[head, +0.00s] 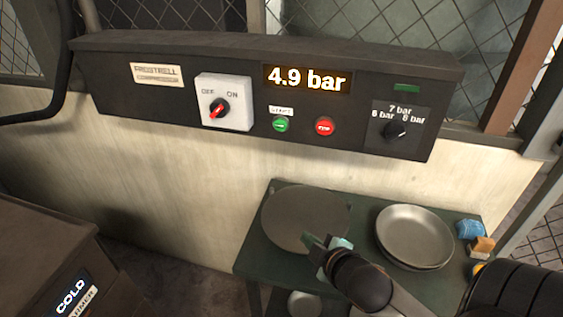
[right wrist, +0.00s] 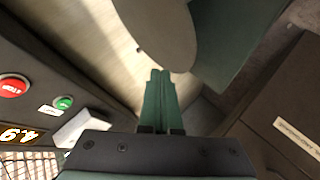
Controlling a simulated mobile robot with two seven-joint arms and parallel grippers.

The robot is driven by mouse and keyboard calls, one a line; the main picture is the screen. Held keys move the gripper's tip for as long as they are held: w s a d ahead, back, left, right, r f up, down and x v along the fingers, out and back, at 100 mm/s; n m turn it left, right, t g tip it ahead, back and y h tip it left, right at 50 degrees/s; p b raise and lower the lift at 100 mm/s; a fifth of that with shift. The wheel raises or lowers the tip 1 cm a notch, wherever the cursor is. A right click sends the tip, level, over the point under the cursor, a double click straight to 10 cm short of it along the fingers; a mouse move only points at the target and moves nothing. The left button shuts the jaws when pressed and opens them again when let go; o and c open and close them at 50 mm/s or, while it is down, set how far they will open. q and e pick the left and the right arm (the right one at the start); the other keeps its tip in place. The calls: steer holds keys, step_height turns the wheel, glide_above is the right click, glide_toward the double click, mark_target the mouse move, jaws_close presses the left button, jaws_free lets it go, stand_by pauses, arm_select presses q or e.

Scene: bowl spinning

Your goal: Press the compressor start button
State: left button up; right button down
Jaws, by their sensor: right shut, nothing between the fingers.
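The green start button (head: 281,125) sits on the dark compressor panel (head: 180,60), under a small white label. It also shows at the left of the right wrist view (right wrist: 63,102). The red stop button (head: 324,126) is just to its right. The display (head: 307,79) reads 4.9 bar. My right gripper (head: 330,244) is below the panel, over the green shelf and apart from the buttons. Its teal fingers (right wrist: 160,72) are together and empty. My left gripper is not in view.
An OFF/ON rotary switch (head: 224,103) is left of the start button, and a pressure knob (head: 394,131) is at the right. Metal plates (head: 414,236) and a large disc (head: 300,215) lie on the shelf. A brown box (head: 40,250) stands at lower left.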

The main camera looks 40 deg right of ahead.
steer(key=w+r+n+t, duration=0.2)
steer(key=r+n+t, duration=0.1)
steer(key=r, duration=0.5)
steer(key=w+d+r+n+t+y, duration=0.1)
steer(key=w+r+n+t, duration=0.1)
steer(key=r+n, duration=0.3)
step_height(320, 180, up, 4)
steer(key=shift+w+d+f+n+t, duration=0.2)
steer(key=shift+w+f+n+t, duration=0.15)
steer(key=shift+t, duration=0.35)
steer(key=b, duration=0.5)
glide_toward(275, 125)
steer(key=w+a, duration=0.3)
steer(key=shift+w+d, duration=1.4)
steer(key=shift+d, duration=0.3)
